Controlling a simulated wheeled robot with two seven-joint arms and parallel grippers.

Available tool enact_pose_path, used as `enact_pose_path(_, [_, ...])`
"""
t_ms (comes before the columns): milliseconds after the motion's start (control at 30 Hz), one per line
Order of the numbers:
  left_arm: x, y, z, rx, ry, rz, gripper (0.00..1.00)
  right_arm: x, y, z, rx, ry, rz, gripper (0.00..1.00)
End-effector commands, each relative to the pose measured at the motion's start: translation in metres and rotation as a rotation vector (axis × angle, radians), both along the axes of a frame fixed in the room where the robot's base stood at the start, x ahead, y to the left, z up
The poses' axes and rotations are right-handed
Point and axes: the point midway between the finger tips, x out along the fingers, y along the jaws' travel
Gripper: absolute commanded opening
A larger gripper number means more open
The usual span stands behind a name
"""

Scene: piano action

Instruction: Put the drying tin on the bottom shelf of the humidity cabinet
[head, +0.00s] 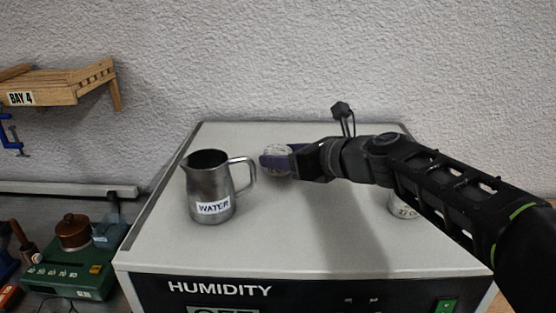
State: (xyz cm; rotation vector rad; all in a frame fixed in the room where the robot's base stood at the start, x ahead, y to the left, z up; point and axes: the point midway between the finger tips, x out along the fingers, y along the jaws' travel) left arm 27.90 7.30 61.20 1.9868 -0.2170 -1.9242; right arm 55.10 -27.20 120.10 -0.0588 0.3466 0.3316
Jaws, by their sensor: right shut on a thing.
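The humidity cabinet (270,235) stands below me with its pale grey top and black front panel lettered HUMIDITY. Its inside and bottom shelf are out of view. My right gripper (277,160) reaches in from the right over the back of the cabinet top. It is shut on a small, round, pale thing (277,151), partly hidden by the fingers; it may be the drying tin, but I cannot read any label on it. I cannot tell whether it touches the top. My left gripper is not in view.
A steel jug (206,184) labelled WATER stands on the top at left. A pale cylinder (404,209) with a partly hidden label stands at right beneath my arm. A wooden BAY 4 shelf (60,86) and green device (70,268) are left. The front middle top is clear.

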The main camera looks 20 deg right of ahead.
Motion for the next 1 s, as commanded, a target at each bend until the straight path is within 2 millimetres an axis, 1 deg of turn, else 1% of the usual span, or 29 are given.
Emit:
enact_pose_path(33, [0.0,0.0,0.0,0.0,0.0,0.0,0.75,0.0,0.0,0.0,0.0,0.0,0.0,0.33])
enact_pose_path(67, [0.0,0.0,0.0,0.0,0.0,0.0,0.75,0.0,0.0,0.0,0.0,0.0,0.0,0.3])
enact_pose_path(300, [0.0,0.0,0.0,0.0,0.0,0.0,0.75,0.0,0.0,0.0,0.0,0.0,0.0,0.1])
enact_pose_path(533, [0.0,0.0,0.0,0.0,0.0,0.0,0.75,0.0,0.0,0.001,0.0,-0.001,0.0,0.09])
enact_pose_path(633, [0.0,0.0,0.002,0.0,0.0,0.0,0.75,0.0,0.0,0.005,-0.001,-0.002,0.001,0.09])
enact_pose_path(767, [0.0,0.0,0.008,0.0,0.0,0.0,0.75,0.0,0.0,0.021,-0.001,-0.003,0.001,0.09])
enact_pose_path(1000, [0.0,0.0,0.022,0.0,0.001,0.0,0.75,0.0,0.0,0.067,-0.002,-0.004,-0.001,0.09])
